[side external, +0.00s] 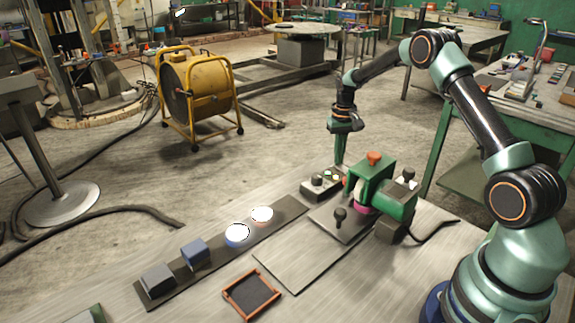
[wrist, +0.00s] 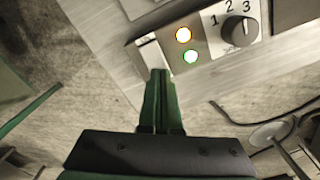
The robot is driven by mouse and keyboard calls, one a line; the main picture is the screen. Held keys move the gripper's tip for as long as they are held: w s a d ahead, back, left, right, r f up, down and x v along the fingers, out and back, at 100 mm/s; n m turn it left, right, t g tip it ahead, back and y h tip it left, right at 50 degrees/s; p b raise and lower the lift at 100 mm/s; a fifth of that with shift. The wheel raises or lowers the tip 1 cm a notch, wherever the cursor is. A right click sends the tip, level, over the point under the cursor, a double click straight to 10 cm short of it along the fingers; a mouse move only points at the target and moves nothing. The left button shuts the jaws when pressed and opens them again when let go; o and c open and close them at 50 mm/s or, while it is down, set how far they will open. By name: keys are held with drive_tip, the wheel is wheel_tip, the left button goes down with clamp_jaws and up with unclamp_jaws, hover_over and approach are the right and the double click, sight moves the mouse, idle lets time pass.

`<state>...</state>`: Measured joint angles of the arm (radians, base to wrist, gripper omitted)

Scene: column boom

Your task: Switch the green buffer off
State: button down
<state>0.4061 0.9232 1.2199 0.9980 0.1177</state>
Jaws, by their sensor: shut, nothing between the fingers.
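The green buffer (side external: 372,183) stands on the bench at right, with an orange knob on top and a pinkish wheel low at its front. A dark control box (side external: 318,190) sits just left of it. In the wrist view the control box (wrist: 205,42) has a lit yellow lamp (wrist: 183,35), a lit green lamp (wrist: 190,57) and a black dial (wrist: 240,31) marked 1, 2, 3. A pale plate (wrist: 151,57) is at its left end. My gripper (side external: 339,160) is shut and empty, pointing down over the box. Its fingertips (wrist: 160,73) appear by the pale plate; contact is unclear.
A dark strip (side external: 215,247) carries two glowing discs (side external: 250,224) and two blocks (side external: 178,267). An orange-rimmed tray (side external: 251,295) lies at the front. A black knob (side external: 340,215) stands before the buffer. A small box (side external: 406,180) sits behind it.

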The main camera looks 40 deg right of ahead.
drive_tip(key=shift+f, duration=0.3)
drive_tip(key=shift+r, duration=3.55)
